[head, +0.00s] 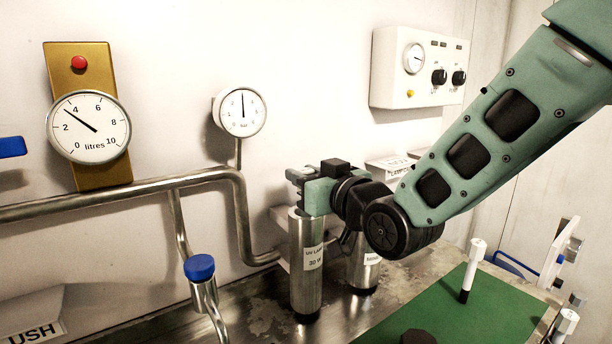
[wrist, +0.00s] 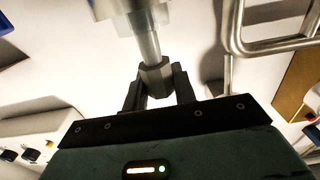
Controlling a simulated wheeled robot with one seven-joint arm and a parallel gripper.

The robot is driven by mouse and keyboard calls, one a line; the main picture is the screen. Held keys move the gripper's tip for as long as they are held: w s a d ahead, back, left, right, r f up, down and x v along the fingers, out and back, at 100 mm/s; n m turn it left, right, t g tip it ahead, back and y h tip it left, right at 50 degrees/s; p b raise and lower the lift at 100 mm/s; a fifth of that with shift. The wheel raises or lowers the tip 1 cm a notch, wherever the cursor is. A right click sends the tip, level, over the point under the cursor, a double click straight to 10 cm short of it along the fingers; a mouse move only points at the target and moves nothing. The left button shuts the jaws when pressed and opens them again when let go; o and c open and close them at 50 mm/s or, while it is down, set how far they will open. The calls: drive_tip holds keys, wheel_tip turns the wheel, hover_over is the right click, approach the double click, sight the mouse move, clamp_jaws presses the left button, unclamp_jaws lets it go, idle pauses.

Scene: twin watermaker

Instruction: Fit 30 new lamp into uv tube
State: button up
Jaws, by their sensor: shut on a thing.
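The steel uv tube (head: 305,262), labelled UV lamp 30 W, stands upright on the bench. My gripper (head: 303,180) is just above its top end. In the wrist view my gripper (wrist: 156,80) is shut on a dark faceted cap (wrist: 155,76). A narrow grey rod (wrist: 150,46) runs from this cap toward a wider bright cylinder (wrist: 130,18). I cannot tell how far the rod is inside it. In the head view my gripper hides most of the held piece. A white lamp-like piece (head: 473,265) stands on the green mat (head: 432,305).
A second steel tube (head: 363,268) stands close to the right of the uv tube. Pipes (head: 240,215) and a pressure gauge (head: 241,112) are behind. A dark knob-like piece (head: 418,337) lies at the mat's front. Another white piece (head: 565,324) is at the right edge.

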drive_tip(key=shift+f+b, duration=1.35)
drive_tip(key=shift+f, duration=0.1)
drive_tip(key=o, duration=0.9)
drive_tip(key=shift+r, duration=0.1)
